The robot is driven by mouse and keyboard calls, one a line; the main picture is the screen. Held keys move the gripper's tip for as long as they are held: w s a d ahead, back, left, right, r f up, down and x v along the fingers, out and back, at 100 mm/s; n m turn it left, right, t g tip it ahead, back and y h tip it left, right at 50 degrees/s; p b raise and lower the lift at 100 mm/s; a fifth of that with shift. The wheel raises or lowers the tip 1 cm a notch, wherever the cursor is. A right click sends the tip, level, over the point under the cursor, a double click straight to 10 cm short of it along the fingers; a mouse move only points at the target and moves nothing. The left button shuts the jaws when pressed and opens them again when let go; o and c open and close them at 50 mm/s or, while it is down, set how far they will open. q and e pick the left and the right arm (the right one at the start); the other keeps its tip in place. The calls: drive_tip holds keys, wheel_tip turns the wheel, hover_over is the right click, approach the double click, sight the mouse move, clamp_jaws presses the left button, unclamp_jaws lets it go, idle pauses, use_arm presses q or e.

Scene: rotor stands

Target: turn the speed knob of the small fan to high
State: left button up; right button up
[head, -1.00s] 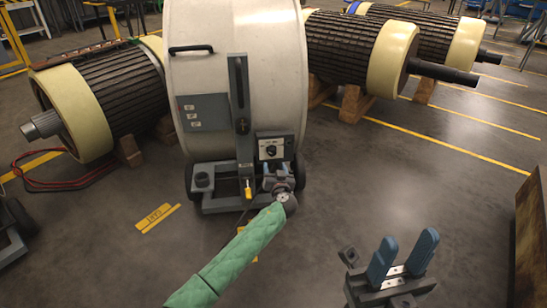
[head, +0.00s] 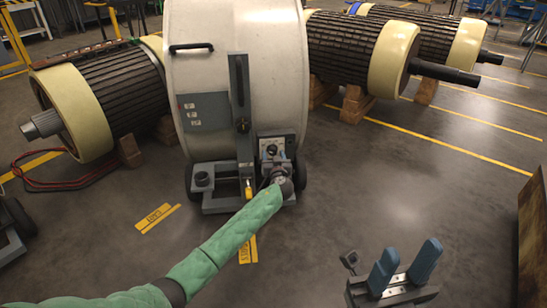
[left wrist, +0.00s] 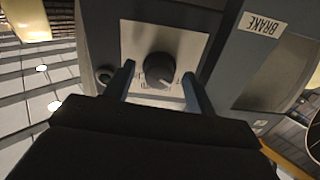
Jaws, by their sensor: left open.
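The small fan is a large pale drum (head: 235,80) on a grey wheeled base, in the middle of the head view. Its dark round speed knob (left wrist: 158,71) sits on a light control plate (left wrist: 170,42) in the left wrist view. My left gripper (head: 272,152) is at the control box on the fan's front and covers part of it in the head view. In the left wrist view its fingers (left wrist: 160,80) stand apart, one on each side of the knob, with gaps visible. My right gripper (head: 403,270) is open and empty over the floor at lower right.
A grey post (head: 240,105) stands on the fan left of the control box. Ribbed rotors rest on wooden blocks (head: 357,103) behind on both sides. A brown panel (head: 532,240) stands at the right edge. The floor (head: 400,180) at centre right is clear.

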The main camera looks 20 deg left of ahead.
use_arm(q)
drive_tip(key=shift+w, duration=0.1)
drive_tip(key=c, duration=1)
drive_tip(key=shift+o, duration=0.2)
